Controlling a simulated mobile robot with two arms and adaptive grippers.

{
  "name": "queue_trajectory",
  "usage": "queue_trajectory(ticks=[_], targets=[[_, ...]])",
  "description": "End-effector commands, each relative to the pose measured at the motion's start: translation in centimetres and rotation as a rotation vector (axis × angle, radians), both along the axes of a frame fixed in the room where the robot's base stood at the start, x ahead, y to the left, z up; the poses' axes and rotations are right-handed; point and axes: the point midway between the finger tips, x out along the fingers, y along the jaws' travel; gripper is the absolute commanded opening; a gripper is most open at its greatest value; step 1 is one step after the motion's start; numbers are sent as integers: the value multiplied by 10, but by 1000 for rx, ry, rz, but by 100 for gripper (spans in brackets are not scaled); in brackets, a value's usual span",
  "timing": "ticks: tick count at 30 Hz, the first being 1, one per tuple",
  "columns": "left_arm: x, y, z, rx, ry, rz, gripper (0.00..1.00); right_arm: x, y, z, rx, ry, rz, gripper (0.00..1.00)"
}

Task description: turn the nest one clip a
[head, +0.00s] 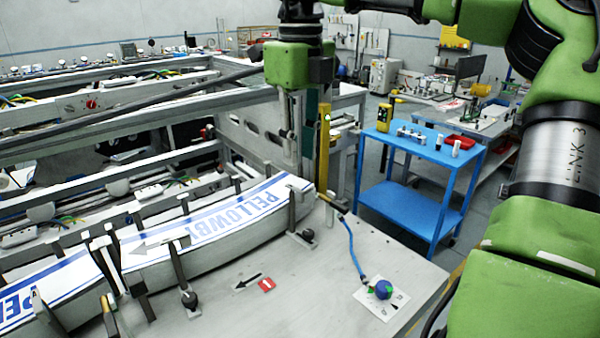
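A curved white label stack with blue stripes and blue lettering (215,222) lies in a nest on the grey table (330,290). Dark upright clips with round knobs stand along its front edge, one near the middle (189,298) and one at the right end (304,236). A second label stack (40,292) lies at the lower left, with a small tag marked A by it. Which clip is clip a is not clear. My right gripper (290,145) points down behind the right end of the nest; its fingers are hard to make out. My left gripper is not in view.
A blue cord runs to a blue and green knob (382,289) on a white card. A red tag (266,285) lies by a black arrow on the table. A blue cart (425,150) stands behind. The table front right is mostly clear.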

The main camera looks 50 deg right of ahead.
Motion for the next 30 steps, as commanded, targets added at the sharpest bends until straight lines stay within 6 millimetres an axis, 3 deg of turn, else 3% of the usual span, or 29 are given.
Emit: queue_trajectory(ticks=[3,9,30], targets=[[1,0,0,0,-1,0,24,0,0,22,-2,-3,-1,24],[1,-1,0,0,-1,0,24,0,0,41,-2,-2,0,24],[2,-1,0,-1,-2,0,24,0,0,43,-1,-1,1,24]])
